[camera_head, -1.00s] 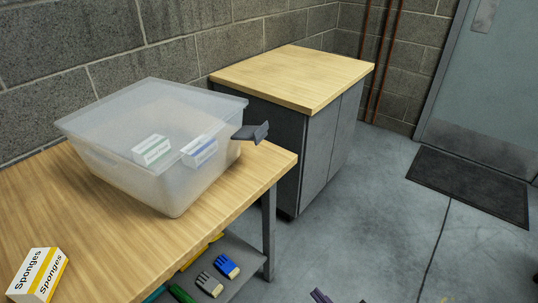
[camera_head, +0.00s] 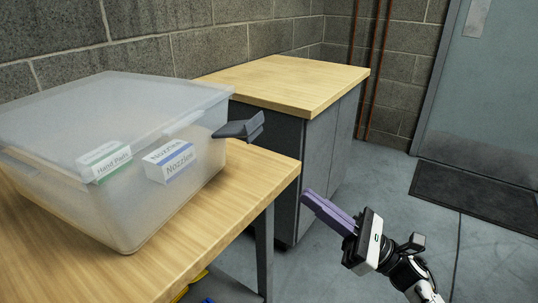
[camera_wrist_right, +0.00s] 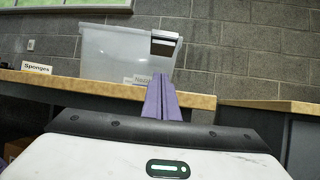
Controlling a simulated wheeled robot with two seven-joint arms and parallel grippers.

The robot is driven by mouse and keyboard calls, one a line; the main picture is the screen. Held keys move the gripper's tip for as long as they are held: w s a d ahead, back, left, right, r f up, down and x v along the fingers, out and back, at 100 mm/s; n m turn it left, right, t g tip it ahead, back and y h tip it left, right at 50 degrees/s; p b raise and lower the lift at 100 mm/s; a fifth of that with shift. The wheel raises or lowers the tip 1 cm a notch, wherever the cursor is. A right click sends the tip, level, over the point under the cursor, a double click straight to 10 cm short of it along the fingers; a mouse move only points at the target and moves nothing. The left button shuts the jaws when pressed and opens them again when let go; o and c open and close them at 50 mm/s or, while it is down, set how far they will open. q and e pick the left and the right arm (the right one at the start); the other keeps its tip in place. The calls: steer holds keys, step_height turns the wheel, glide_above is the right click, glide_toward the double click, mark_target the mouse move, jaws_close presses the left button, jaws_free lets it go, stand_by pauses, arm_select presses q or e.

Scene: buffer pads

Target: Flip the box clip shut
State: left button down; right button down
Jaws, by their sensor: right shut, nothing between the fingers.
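A translucent lidded box (camera_head: 120,205) stands on the wooden table in the head view, with small cartons inside. Its dark grey clip (camera_head: 240,127) sticks outward from the right end, tilted up and away from the wall. The box (camera_wrist_right: 112,55) and its clip (camera_wrist_right: 165,43) also show in the right wrist view, above my fingers. My right gripper (camera_head: 306,197) is shut and empty, with purple fingers together. In the head view it is to the right of the table, lower in the picture than the clip and apart from it. My left gripper is not in view.
The wooden table (camera_head: 232,212) ends just right of the box. A grey cabinet (camera_head: 318,160) with a wooden top stands behind it. A Sponges carton (camera_wrist_right: 36,68) shows at the left in the wrist view. Open floor lies to the right.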

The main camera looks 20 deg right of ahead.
steer(key=p, duration=0.2)
glide_toward(239, 132)
steer(key=w, duration=0.3)
steer(key=w+a, duration=0.1)
steer(key=shift+w+f, duration=0.25)
steer(key=shift+f, duration=0.15)
steer(key=shift+w+r, duration=0.15)
steer(key=shift+r, duration=0.35)
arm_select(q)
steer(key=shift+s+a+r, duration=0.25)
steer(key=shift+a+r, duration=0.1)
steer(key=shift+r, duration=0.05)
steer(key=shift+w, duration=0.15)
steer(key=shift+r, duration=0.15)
